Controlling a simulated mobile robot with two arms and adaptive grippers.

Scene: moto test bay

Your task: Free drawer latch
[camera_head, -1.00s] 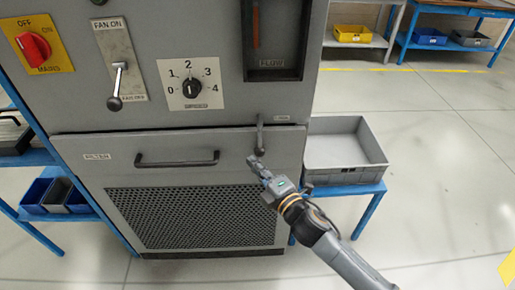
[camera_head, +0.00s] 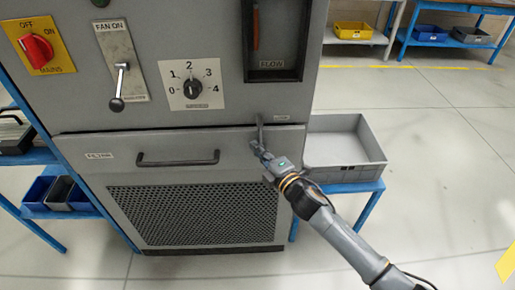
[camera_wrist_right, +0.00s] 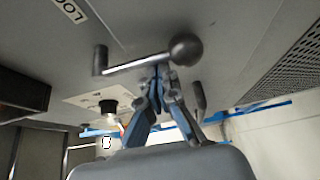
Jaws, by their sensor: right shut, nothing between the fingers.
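The drawer latch (camera_head: 261,130) is a short grey lever at the top right of the grey drawer front (camera_head: 235,158). In the right wrist view the latch (camera_wrist_right: 141,63) shows as a bar with a round ball knob. My right gripper (camera_head: 257,147) is at the lower end of the latch and hides its knob in the head view. In the right wrist view its fingertips (camera_wrist_right: 161,69) are together, close beside the bar near the knob, with nothing held. I cannot tell whether they touch. My left gripper is not in view.
The drawer has a dark bar handle (camera_head: 178,160). Above it are a fan lever (camera_head: 119,88), a rotary dial (camera_head: 193,89) and a red mains switch (camera_head: 36,49). A grey open crate (camera_head: 345,172) stands on a blue table to the right, close to my right arm.

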